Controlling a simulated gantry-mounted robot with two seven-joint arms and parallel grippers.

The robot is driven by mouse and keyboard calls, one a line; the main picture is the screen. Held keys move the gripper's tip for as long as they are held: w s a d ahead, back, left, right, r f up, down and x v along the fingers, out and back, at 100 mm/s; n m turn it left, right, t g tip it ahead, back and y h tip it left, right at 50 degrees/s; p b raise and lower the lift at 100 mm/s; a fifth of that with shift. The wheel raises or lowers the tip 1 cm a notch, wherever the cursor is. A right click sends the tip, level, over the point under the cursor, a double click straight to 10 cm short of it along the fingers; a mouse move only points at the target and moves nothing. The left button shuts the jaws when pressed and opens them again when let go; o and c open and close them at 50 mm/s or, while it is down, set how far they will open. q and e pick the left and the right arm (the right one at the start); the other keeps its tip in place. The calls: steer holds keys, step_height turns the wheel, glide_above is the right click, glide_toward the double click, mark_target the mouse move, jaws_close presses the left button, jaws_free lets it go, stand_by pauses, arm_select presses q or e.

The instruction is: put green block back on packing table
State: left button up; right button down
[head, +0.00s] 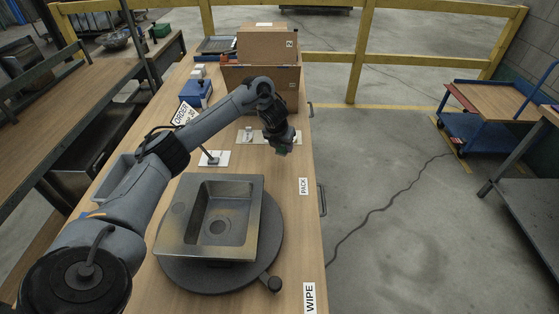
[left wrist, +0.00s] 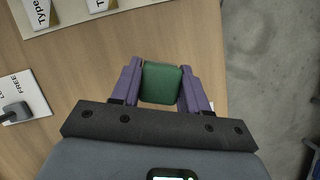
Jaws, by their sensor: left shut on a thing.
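The green block (left wrist: 160,83) sits between the two purple fingers of my left gripper (left wrist: 160,92) in the left wrist view, and the gripper is shut on it. In the head view my left gripper (head: 281,146) hangs over the far right part of the wooden packing table (head: 290,215), beyond the label reading PACK (head: 303,186). A bit of the green block (head: 282,151) shows at its tip. I cannot tell whether the block touches the table. My right gripper does not show.
A metal sink (head: 215,215) sits on a round dark turntable (head: 262,270) nearer to me. Cardboard boxes (head: 262,75) stand at the far end. A white card with type labels (head: 255,136) lies just beyond the gripper. The table's right edge is close, with floor beyond.

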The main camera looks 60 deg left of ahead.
mark_target(280, 153)
arm_select(q)
steer(key=shift+s+a+f, duration=0.25)
steer(key=shift+a+f, duration=0.2)
steer(key=shift+a, duration=0.15)
steer(key=shift+f+b, duration=1.1)
steer(key=shift+f, duration=0.85)
steer(key=shift+r, duration=0.1)
steer(key=o, duration=0.9)
steer(key=shift+o, duration=0.2)
